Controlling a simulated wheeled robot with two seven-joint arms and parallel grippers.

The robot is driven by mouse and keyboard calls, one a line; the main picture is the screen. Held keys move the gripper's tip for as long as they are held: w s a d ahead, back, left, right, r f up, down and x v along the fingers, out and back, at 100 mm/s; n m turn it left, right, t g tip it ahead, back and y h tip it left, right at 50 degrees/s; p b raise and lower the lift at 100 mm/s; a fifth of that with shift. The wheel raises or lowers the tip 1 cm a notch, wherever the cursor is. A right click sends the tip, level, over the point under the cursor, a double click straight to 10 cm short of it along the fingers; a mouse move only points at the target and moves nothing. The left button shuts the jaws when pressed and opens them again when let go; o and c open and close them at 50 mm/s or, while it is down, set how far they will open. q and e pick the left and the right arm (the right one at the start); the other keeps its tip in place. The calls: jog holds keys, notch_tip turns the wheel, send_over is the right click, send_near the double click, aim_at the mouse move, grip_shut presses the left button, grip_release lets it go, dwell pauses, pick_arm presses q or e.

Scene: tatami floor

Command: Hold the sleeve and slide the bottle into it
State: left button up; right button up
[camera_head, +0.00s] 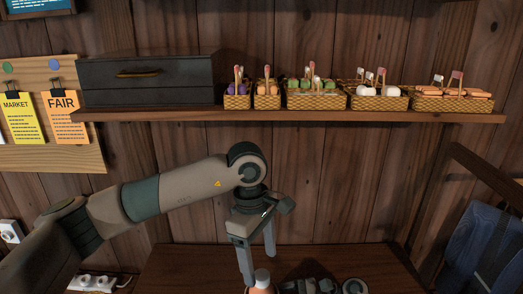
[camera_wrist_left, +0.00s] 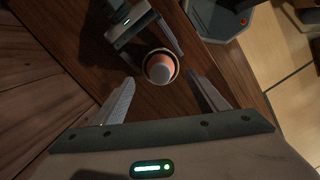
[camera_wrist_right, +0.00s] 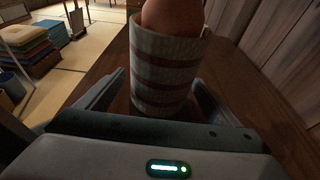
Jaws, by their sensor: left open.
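The sleeve (camera_wrist_right: 165,75), grey with dark red-brown stripes, stands upright on the table. The orange bottle (camera_wrist_right: 175,20) is inside it, with its upper part above the rim. From above in the left wrist view, the bottle's pale cap (camera_wrist_left: 160,70) shows inside the sleeve's round rim. My left gripper (camera_wrist_left: 163,92) is open, its fingers apart beside the bottle and holding nothing. It points down over the bottle in the head view (camera_head: 258,268). The bottle's lower part is hidden.
The dark wooden table (camera_head: 180,268) is largely clear around the sleeve. A wall shelf (camera_head: 300,115) above carries a dark box (camera_head: 150,80) and several small baskets. A blue backpack (camera_head: 485,245) hangs at the right. A power strip (camera_head: 95,283) lies at the lower left.

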jog(key=shift+d, duration=0.1)
jog(key=v, duration=1.2)
pick_arm(q)
jog(key=shift+f, duration=0.1)
pick_arm(e)
jog(key=shift+s, duration=0.1)
